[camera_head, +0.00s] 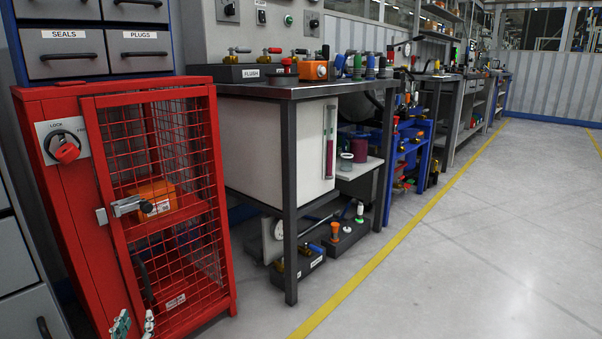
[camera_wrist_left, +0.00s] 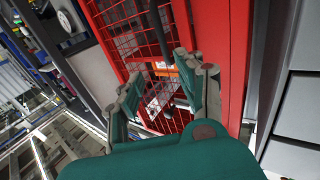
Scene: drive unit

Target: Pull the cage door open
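The red cage door (camera_head: 221,200) is a wire mesh panel in a red frame on a red cabinet. It looks shut, or nearly so. A silver latch (camera_head: 126,206) sits at its left edge. A dark upright bar handle (camera_head: 143,278) is low on the door, and a dark bar also shows in the left wrist view (camera_wrist_left: 158,28). My left gripper (camera_head: 135,324) is at the bottom edge of the head view, below the handle. In the left wrist view its fingers (camera_wrist_left: 159,68) are spread and empty, facing the mesh. My right gripper is not in view.
A lock plate with a red knob (camera_head: 66,150) is on the cabinet left of the door. Behind the mesh is an orange box (camera_head: 153,198). A metal workbench (camera_head: 291,200) stands to the right. Grey drawers stand at the left. The floor (camera_head: 450,260) in front is clear.

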